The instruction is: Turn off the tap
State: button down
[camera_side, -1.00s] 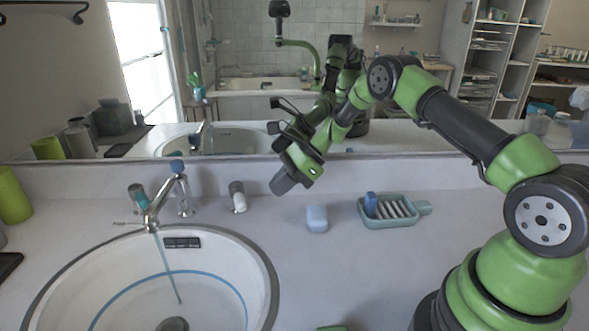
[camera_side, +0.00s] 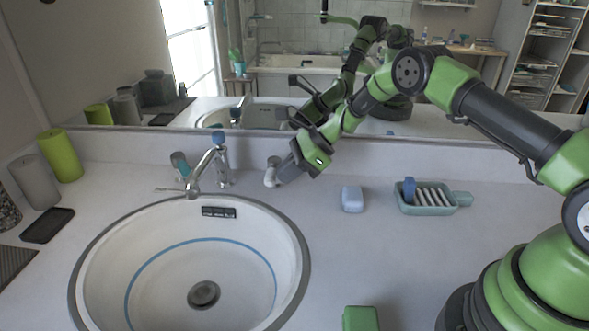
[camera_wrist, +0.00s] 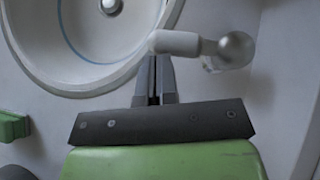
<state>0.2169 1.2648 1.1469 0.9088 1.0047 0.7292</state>
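The chrome tap (camera_side: 205,165) stands at the back rim of the white sink (camera_side: 290,225), with a blue top and a teal end piece. No water stream shows below its spout. To its right on the counter is a small chrome-and-white lever handle (camera_side: 271,178). In the wrist view its white lever (camera_wrist: 174,42) and round silver knob (camera_wrist: 236,49) show just beyond my fingertips. My gripper (camera_side: 281,175) is low beside this handle. Its fingers (camera_wrist: 156,62) are together with nothing seen between them. Whether they touch the lever I cannot tell.
A pale blue soap bar (camera_side: 352,199) and a soap dish (camera_side: 428,208) lie to the right. A green block (camera_side: 360,318) is near the front. Candles (camera_side: 60,155) and a dark tray (camera_side: 47,225) are at the left. A mirror (camera_side: 330,60) stands behind the counter.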

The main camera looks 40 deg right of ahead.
jog(key=shift+s+d, duration=0.15)
jog(key=shift+d, duration=0.1)
jog(key=s+d, duration=0.3)
jog(key=shift+r, duration=0.3)
jog(key=s+a+v, duration=0.1)
jog(key=v, duration=0.8)
jog(key=s+a+r+n+g+h, duration=0.1)
jog(key=s+a+r+n, duration=0.25)
jog(key=r, duration=0.35)
jog(key=s+a+r+n+h, duration=0.2)
jog(key=s+a+r+n, duration=0.15)
jog(key=r+n, duration=0.2)
jog(key=s+a+r+n+t+h, duration=0.1)
jog(key=s+r+n, duration=0.2)
jog(key=s+n, duration=0.2)
jog(key=s+a+r+n+t+h, duration=0.1)
jog(key=s+r+n+t+h, duration=0.1)
jog(key=s+n, duration=0.4)
jog(key=s+r, duration=0.1)
jog(key=s, duration=0.4)
jog(key=shift+s, duration=0.35)
